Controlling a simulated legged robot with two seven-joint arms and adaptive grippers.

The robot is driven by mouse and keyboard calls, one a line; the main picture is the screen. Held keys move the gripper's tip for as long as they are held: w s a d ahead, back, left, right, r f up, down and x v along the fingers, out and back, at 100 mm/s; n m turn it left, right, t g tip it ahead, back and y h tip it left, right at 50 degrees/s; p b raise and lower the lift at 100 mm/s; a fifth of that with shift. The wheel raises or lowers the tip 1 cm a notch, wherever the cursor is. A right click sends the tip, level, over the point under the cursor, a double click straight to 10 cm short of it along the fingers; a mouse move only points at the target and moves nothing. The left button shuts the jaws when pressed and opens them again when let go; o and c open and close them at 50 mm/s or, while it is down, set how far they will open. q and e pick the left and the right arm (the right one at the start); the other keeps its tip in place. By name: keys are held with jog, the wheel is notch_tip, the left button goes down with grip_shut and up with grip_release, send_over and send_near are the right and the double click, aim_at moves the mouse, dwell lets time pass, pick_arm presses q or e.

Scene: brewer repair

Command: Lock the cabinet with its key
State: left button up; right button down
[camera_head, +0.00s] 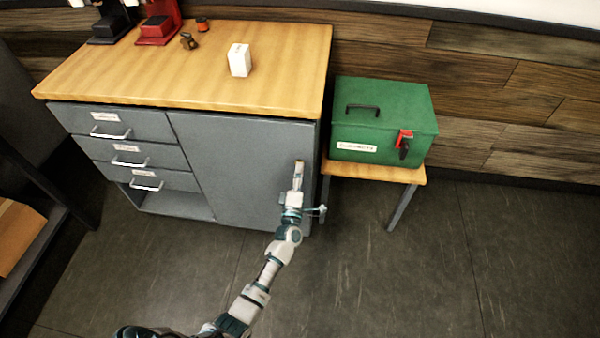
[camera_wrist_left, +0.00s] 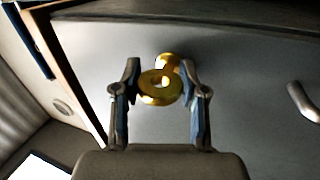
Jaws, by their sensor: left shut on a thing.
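The grey cabinet (camera_head: 240,155) stands under a wooden top, and its large right door is closed against the frame. My left gripper (camera_head: 299,167) is at the upper right part of this door. In the left wrist view, my gripper (camera_wrist_left: 160,76) is shut on the gold key (camera_wrist_left: 158,98), whose ring-shaped head sits between the fingertips. A gold round part (camera_wrist_left: 168,59), seemingly the lock, shows just behind the key against the door. The key's shaft is hidden, so I cannot tell how deep it sits. My right gripper is in neither view.
A green toolbox (camera_head: 385,115) stands on a small wooden stool (camera_head: 400,176) close to the cabinet's right side. A white box (camera_head: 239,60) and red machine (camera_head: 160,22) are on the cabinet top. A door handle (camera_wrist_left: 302,102) shows at right in the wrist view. Front floor is free.

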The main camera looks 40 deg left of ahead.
pick_arm(q)
jog(key=shift+d+f+n, duration=0.1)
jog(key=shift+f+n, duration=0.25)
jog(key=shift+n, duration=0.25)
jog(key=o, duration=1.2)
jog(key=shift+c, duration=0.2)
jog(key=shift+w, duration=0.1)
jog(key=shift+r+y, duration=0.15)
jog(key=shift+y, duration=0.15)
jog(key=v, duration=1.2)
jog(key=shift+r, duration=0.15)
